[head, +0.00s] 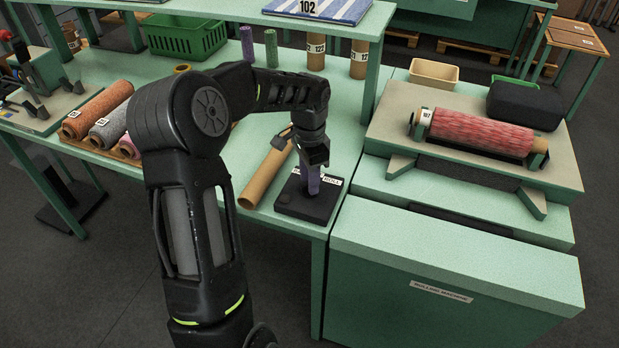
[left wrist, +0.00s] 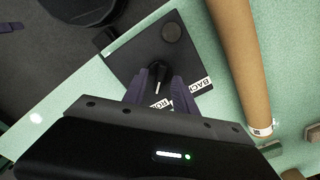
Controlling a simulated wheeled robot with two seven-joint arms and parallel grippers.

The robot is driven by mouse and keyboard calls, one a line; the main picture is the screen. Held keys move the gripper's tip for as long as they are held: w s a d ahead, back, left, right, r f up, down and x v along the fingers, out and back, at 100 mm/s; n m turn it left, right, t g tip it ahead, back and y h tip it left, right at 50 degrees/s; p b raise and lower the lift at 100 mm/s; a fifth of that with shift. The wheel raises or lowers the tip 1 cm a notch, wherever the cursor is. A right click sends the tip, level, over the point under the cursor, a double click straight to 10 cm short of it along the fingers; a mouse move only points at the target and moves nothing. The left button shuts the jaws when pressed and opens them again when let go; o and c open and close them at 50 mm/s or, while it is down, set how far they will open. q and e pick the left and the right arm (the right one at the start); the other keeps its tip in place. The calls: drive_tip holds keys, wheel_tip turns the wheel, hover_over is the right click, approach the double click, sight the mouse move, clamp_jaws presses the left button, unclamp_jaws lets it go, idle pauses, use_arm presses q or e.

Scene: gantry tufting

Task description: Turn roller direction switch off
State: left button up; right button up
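The roller direction switch is a black knob with a white pointer line (left wrist: 157,75) on a flat dark box (head: 297,207); the box also shows in the left wrist view (left wrist: 130,50). White labels on it read partly "BACK" (left wrist: 201,86) and "RO", the rest hidden by a finger. A round dark button (left wrist: 171,32) sits at one corner of the box. My left gripper (head: 313,190) points down over the box, and its purple fingers (left wrist: 157,84) stand on both sides of the knob. I cannot tell if they touch it. My right gripper is not in view.
A cardboard tube (head: 266,175) lies close beside the box. The green rolling machine (head: 450,265) stands to the right, with a red roll (head: 480,132) on top. Several yarn rolls (head: 97,110) lie at the left. A raised shelf (head: 310,20) is behind.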

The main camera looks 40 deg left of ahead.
use_arm(q)
drive_tip(key=shift+f, duration=0.4)
drive_tip(key=shift+c, duration=0.4)
clamp_jaws()
